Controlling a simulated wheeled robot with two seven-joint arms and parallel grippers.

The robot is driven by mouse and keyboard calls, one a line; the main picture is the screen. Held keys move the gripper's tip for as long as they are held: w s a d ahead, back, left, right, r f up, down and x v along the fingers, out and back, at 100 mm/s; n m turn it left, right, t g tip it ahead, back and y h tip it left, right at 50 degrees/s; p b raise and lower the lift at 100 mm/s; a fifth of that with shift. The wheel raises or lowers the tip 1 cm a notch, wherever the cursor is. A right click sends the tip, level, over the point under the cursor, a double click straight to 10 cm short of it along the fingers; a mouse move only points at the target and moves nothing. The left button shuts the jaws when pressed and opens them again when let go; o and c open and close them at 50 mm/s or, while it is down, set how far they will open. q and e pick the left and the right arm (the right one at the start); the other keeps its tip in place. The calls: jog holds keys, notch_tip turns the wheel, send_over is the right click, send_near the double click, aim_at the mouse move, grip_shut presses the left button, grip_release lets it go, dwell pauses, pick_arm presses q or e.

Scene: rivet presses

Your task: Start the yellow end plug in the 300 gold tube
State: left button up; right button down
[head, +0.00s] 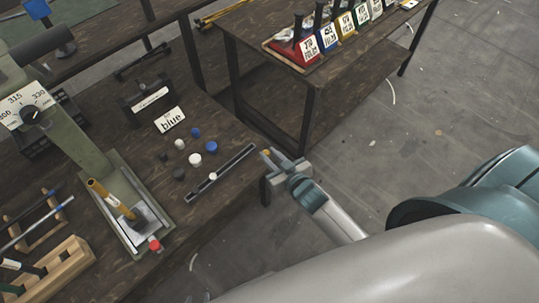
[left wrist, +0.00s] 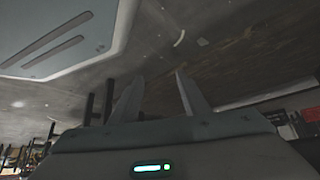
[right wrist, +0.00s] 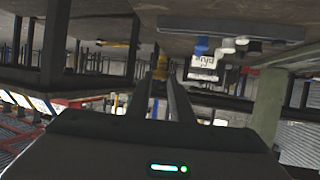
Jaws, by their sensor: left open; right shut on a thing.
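A yellow end plug (head: 267,153) is held at the fingertips of my right gripper (head: 273,157), beside the right edge of the press table. The plug (right wrist: 161,66) also shows between the nearly closed fingers in the right wrist view. A gold tube (head: 110,198) stands in the press fixture (head: 140,217) at the left, well apart from the plug, and looks tilted in the picture. It carries a small white label, too small to read. My left gripper (left wrist: 158,92) shows only in the left wrist view, open and empty.
The press has a dial (head: 30,112) and a red button (head: 155,245). Several loose plugs lie near a "blue" sign (head: 171,120) and a dark rail (head: 221,172). A wooden rack (head: 60,268) stands at the lower left. Another table (head: 345,70) holds several coloured labelled bins.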

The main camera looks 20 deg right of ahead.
pick_arm(q)
jog(key=shift+d, duration=0.2)
pick_arm(e)
jog(key=shift+r, duration=0.1)
jog(key=w+a+r+m+h, duration=0.1)
jog(key=w+r, duration=0.5)
jog(key=r, duration=0.5)
jog(key=w+r, duration=0.6)
jog(key=r, duration=0.5)
pick_arm(q)
jog(key=shift+d, duration=0.55)
pick_arm(e)
jog(key=s+a+r, duration=0.1)
jog(key=r, duration=0.9)
jog(key=s+r, duration=0.2)
jog(key=r, duration=0.9)
jog(key=shift+a+r, duration=0.25)
jog(key=shift+a, duration=0.1)
